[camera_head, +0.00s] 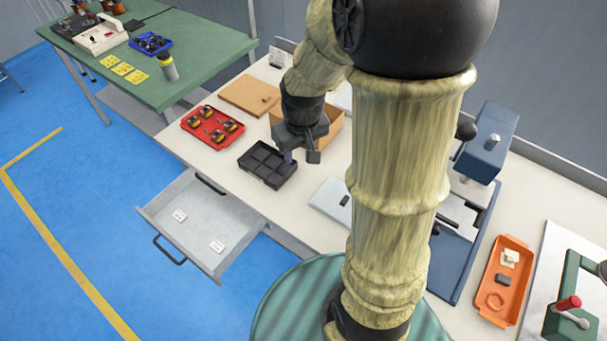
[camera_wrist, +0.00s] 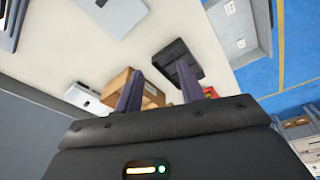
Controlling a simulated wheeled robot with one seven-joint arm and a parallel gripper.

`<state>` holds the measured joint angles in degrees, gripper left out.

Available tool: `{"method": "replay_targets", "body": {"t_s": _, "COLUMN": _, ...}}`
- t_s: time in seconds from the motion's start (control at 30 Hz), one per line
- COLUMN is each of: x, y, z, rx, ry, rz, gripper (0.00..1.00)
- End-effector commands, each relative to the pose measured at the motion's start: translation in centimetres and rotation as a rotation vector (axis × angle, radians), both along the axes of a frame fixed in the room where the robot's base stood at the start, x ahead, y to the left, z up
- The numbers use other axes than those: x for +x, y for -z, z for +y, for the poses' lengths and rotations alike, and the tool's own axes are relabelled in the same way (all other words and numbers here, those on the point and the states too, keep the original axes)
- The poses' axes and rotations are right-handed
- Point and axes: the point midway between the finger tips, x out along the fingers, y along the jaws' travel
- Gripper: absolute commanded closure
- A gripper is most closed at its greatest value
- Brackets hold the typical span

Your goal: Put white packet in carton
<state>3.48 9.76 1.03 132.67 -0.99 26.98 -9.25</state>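Two small flat white packets with dark marks, one (camera_head: 180,215) farther back and one (camera_head: 217,246) nearer, lie apart in an open grey drawer (camera_head: 165,232). They also show in the wrist view (camera_wrist: 241,43), near the top. The brown carton (camera_head: 333,126) stands on the bench, partly hidden behind my arm. In the wrist view the carton (camera_wrist: 119,88) shows beyond and between my fingers. My gripper (camera_head: 300,158) is above the bench between the black compartment tray (camera_head: 279,181) and the carton. Its fingers (camera_wrist: 160,92) are apart, with nothing seen held.
A red tray (camera_head: 188,127) with several parts and a brown board (camera_head: 243,92) lie left of the carton. An orange tray (camera_head: 489,314) with a whitish piece is at right, near a blue machine (camera_head: 487,142). My arm hides the middle bench.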

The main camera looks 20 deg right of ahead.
Motion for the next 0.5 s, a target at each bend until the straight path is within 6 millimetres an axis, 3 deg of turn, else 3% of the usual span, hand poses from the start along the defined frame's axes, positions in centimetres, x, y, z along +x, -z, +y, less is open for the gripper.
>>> {"method": "replay_targets", "body": {"t_s": 0.03, "x": -2.2, "y": -0.2, "z": 0.7, "rx": 0.008, "ry": 0.029, "rz": -0.015, "gripper": 0.61}}
{"method": "replay_targets", "body": {"t_s": 0.1, "x": -4.5, "y": -0.1, "z": 1.2, "rx": 0.022, "ry": 0.072, "rz": -0.031, "gripper": 0.61}}
{"method": "replay_targets", "body": {"t_s": 0.2, "x": -6.6, "y": 0.1, "z": 1.6, "rx": 0.036, "ry": 0.114, "rz": -0.046, "gripper": 0.61}}
{"method": "replay_targets", "body": {"t_s": 0.5, "x": -7.3, "y": 0.2, "z": 1.7, "rx": 0.041, "ry": 0.130, "rz": -0.049, "gripper": 0.61}}
